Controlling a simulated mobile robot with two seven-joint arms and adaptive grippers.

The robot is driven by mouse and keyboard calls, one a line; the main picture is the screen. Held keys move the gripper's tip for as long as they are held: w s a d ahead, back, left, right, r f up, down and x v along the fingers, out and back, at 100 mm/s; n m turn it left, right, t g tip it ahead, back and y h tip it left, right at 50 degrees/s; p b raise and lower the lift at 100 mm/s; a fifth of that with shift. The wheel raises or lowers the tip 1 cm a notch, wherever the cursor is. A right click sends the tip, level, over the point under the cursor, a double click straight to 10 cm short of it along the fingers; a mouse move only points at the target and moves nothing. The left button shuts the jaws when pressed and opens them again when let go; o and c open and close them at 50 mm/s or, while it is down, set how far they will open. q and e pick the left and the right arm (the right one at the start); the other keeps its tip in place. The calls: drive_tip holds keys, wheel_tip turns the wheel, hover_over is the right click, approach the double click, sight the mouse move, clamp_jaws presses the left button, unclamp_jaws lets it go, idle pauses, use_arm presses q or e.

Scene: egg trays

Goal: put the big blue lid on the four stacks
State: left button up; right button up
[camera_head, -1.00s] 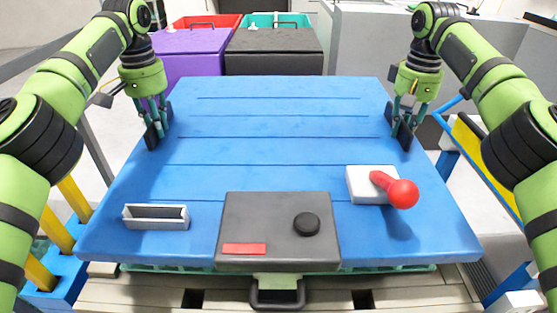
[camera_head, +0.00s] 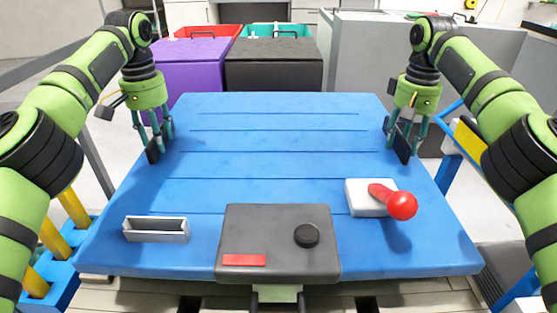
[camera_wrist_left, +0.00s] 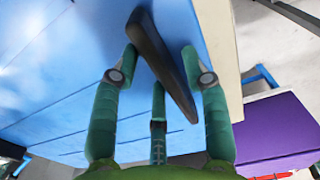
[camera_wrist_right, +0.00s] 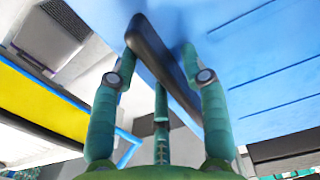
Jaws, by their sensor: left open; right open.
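The big blue lid (camera_head: 260,165) lies flat across the middle of the head view. It also shows in the left wrist view (camera_wrist_left: 60,75) and the right wrist view (camera_wrist_right: 270,60). My left gripper (camera_head: 154,140) is open at the lid's left edge, with a black bar-like handle (camera_wrist_left: 160,60) between its fingers in the left wrist view. My right gripper (camera_head: 404,135) is open at the right edge, with a similar black handle (camera_wrist_right: 160,60) between its fingers. I cannot tell whether the fingers touch the handles. The stacks are hidden beneath the lid.
A grey box with a black knob (camera_head: 307,235), a white block with a red-knobbed lever (camera_head: 402,205) and a grey open holder (camera_head: 156,229) appear at the lid's near side. Purple (camera_head: 190,65) and black (camera_head: 273,63) boxes stand beyond the far edge.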

use_arm(q)
drive_tip(key=shift+r, duration=0.1)
use_arm(e)
drive_tip(key=shift+r, duration=0.1)
use_arm(q)
wheel_tip(320, 180, up, 31)
drive_tip(key=p, duration=3.1)
use_arm(e)
wheel_tip(320, 180, up, 31)
use_arm(q)
wheel_tip(320, 180, down, 31)
drive_tip(key=b, duration=3)
drive_tip(key=shift+r+b, duration=0.1)
drive_tip(key=shift+b, duration=0.2)
use_arm(e)
wheel_tip(320, 180, down, 31)
drive_tip(key=shift+r, duration=0.1)
use_arm(q)
drive_tip(key=shift+r, duration=0.15)
use_arm(e)
drive_tip(key=shift+r, duration=0.15)
